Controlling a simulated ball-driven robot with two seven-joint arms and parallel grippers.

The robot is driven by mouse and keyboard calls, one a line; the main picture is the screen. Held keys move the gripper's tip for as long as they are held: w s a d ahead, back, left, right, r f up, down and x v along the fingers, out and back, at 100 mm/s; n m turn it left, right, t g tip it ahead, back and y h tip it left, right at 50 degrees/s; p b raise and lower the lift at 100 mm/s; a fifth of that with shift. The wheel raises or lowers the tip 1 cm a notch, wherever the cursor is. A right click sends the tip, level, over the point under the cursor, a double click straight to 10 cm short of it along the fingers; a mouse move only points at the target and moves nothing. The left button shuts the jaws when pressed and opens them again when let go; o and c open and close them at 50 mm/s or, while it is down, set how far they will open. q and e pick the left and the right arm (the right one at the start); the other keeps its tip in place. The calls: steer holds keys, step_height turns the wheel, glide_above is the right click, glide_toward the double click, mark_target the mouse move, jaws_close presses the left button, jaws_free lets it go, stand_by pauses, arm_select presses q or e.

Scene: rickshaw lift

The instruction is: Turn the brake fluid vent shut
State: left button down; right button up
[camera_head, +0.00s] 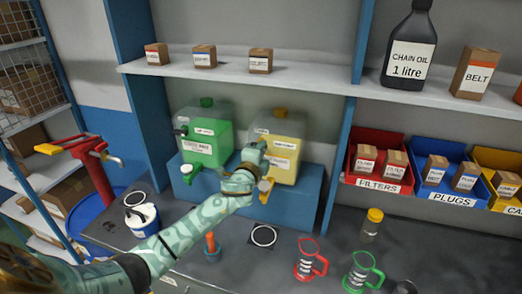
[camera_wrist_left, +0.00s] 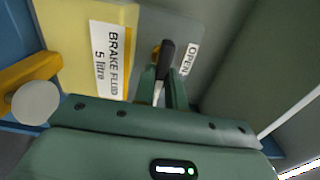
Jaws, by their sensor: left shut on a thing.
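The brake fluid container (camera_head: 285,128), pale yellow with a white label, stands on a blue stand at the back of the bench. Its wall and "BRAKE FLUID 5 litre" label also show in the left wrist view (camera_wrist_left: 108,55). My left gripper (camera_head: 255,152) reaches up to the container's left side. In the left wrist view my left gripper (camera_wrist_left: 163,93) is shut on the vent's black lever (camera_wrist_left: 166,58). An "OPEN" label (camera_wrist_left: 187,60) is right of the lever. The vent is mostly hidden by the gripper in the head view. My right gripper is not in view.
A green container (camera_head: 205,138) stands close left on the blue stand (camera_head: 290,205). The yellow tap (camera_head: 265,188) is below my gripper. A shelf (camera_head: 310,77) runs above.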

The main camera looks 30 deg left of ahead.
arm_select(q)
steer(key=shift+f, duration=0.2)
steer(key=c, duration=1.4)
jaws_free()
steer(key=shift+r, duration=0.1)
steer(key=shift+c, duration=0.2)
steer(key=v, duration=1.6)
steer(key=shift+s+b, duration=0.25)
steer(key=shift+b, duration=0.1)
